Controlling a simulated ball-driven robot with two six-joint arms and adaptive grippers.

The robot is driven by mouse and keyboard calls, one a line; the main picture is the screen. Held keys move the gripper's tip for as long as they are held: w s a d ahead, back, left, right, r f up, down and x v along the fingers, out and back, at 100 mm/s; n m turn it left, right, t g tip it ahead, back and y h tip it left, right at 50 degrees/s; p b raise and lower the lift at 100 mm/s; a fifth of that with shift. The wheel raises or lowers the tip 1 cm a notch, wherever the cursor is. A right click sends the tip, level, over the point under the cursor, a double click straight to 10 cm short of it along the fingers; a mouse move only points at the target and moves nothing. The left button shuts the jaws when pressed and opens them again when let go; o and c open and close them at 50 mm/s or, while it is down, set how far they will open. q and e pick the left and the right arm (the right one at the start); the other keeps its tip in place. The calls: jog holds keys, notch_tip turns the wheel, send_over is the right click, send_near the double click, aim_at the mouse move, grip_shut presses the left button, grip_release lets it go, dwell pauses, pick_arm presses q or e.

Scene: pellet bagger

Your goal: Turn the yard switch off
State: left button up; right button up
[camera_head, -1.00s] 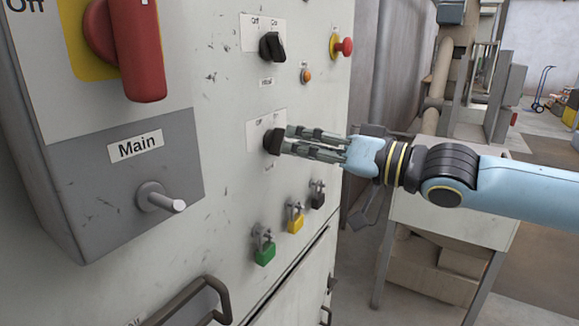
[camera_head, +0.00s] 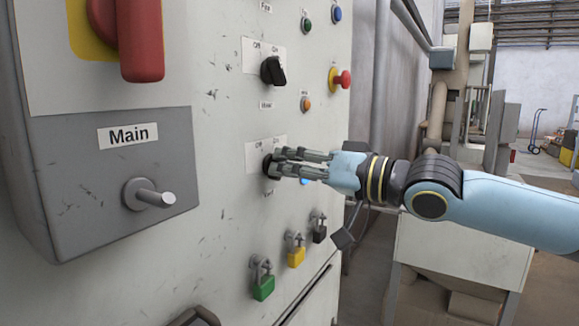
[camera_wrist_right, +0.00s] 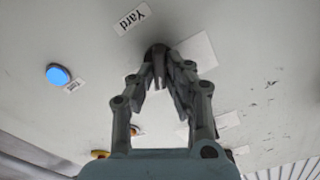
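The yard switch (camera_head: 268,165) is a small black rotary knob on the pale cabinet front, low on a white plate marked Off at its left. Its "Yard" label (camera_wrist_right: 132,18) shows in the right wrist view. My right gripper (camera_head: 275,162) reaches it from the right. In the right wrist view the dark knob (camera_wrist_right: 158,57) stands between the two fingertips, one on each side, and they look closed against it. The fingers cover much of the knob, so I cannot tell which way it points. My left gripper is not in view.
Above is a similar black switch (camera_head: 273,70) with an Off/On plate. A red stop button (camera_head: 341,79) and an orange button (camera_head: 305,104) are to the right. Green (camera_head: 263,287) and yellow (camera_head: 296,257) padlocks hang below. The grey "Main" box (camera_head: 110,175) juts out left.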

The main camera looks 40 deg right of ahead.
grip_shut()
jog(key=shift+n, duration=0.5)
jog(key=n+b, duration=0.1)
jog(key=n, duration=0.4)
jog(key=n+b, duration=0.2)
jog(key=n, duration=0.4)
jog(key=shift+s+a+f, duration=0.1)
jog(key=shift+a, duration=0.05)
jog(key=o, duration=0.6)
grip_release()
